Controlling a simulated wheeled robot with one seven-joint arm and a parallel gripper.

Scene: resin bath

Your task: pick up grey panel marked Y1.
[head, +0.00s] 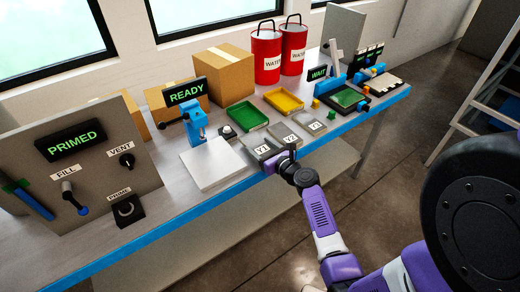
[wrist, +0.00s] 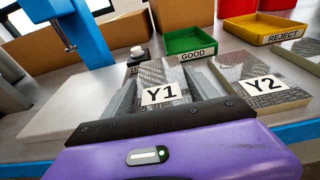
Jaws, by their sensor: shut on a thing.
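The grey panel marked Y1 (head: 262,148) lies at the front edge of the bench, left of panels Y2 (head: 289,136) and Y3 (head: 314,125). In the wrist view, the Y1 panel (wrist: 166,72) shows a woven grey surface and a white label, with Y2 (wrist: 258,88) to its right. My gripper (head: 279,158) reaches in from the front at low height and is shut on the Y1 panel. Its fingers (wrist: 150,97) run along the panel's sides. The panel's near end is hidden by my gripper. I cannot tell whether the panel is clear of the bench.
A white slab (head: 212,163) lies left of Y1. Behind stand a green GOOD tray (head: 247,117), a yellow REJECT tray (head: 283,101) and a black button box (head: 228,132). A blue press under the READY sign (head: 186,92) stands behind the slab.

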